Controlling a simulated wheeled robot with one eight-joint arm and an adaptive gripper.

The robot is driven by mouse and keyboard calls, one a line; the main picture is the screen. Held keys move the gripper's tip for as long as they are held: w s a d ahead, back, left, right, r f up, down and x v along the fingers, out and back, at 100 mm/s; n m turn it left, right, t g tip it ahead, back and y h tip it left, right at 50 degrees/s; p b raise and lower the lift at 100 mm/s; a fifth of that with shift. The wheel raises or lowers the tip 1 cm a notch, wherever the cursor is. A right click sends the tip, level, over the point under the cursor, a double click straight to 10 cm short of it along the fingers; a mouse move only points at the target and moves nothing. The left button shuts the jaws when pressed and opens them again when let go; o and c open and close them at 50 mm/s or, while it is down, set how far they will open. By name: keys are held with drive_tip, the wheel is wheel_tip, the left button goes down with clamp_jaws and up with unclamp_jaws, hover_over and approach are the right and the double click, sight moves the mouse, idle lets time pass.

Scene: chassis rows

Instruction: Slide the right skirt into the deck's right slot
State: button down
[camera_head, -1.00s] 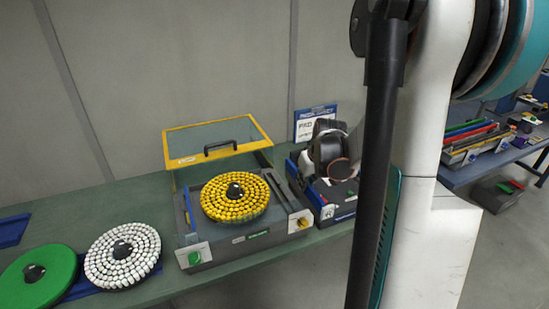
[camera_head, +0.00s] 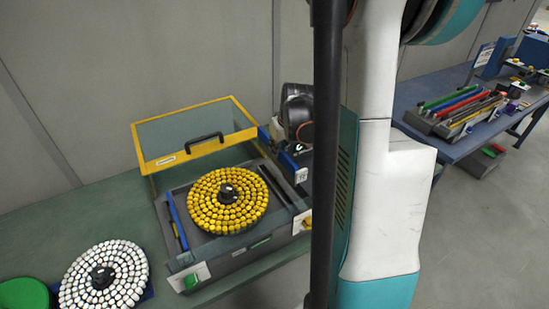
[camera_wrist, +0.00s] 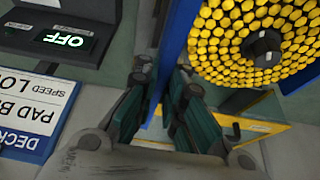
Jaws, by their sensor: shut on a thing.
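The deck (camera_head: 235,250) is a grey box on the bench with a round yellow brush disc (camera_head: 227,200) in it. A blue skirt (camera_head: 174,222) stands along its left side. A dark strip-like slot (camera_head: 274,186) runs along its right side. In the wrist view, my gripper (camera_wrist: 166,95) is shut on a narrow blue strip, the right skirt (camera_wrist: 182,40), beside the yellow disc (camera_wrist: 255,45). The skirt's lower end is hidden, and I cannot tell whether it is inside the slot. In the head view, my fingers cannot be made out.
The deck's yellow-framed lid (camera_head: 190,146) stands open behind it. A box with an OFF display (camera_wrist: 65,40) and a sign (camera_wrist: 35,110) are close beside my gripper. A white disc (camera_head: 103,276) lies left of the deck. Another table (camera_head: 470,125) holds coloured strips.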

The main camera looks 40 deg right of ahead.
sight(279, 160)
wheel_tip(279, 160, down, 5)
drive_tip(key=shift+s+r+b, duration=0.15)
drive_tip(key=shift+r+b, duration=0.05)
drive_tip(key=shift+b, duration=0.8)
drive_tip(key=shift+s+f, duration=0.15)
drive_tip(key=shift+f, duration=0.2)
drive_tip(key=shift+f+b, duration=1.6)
drive_tip(key=shift+f, duration=0.7)
drive_tip(key=shift+a+b, duration=0.1)
drive_tip(key=shift+b, duration=0.25)
drive_tip(key=shift+f+b, duration=1.95)
drive_tip(key=shift+f, duration=0.2)
drive_tip(key=c, duration=1.6)
unclamp_jaws()
drive_tip(key=shift+s+r, duration=0.1)
drive_tip(key=shift+r, duration=0.05)
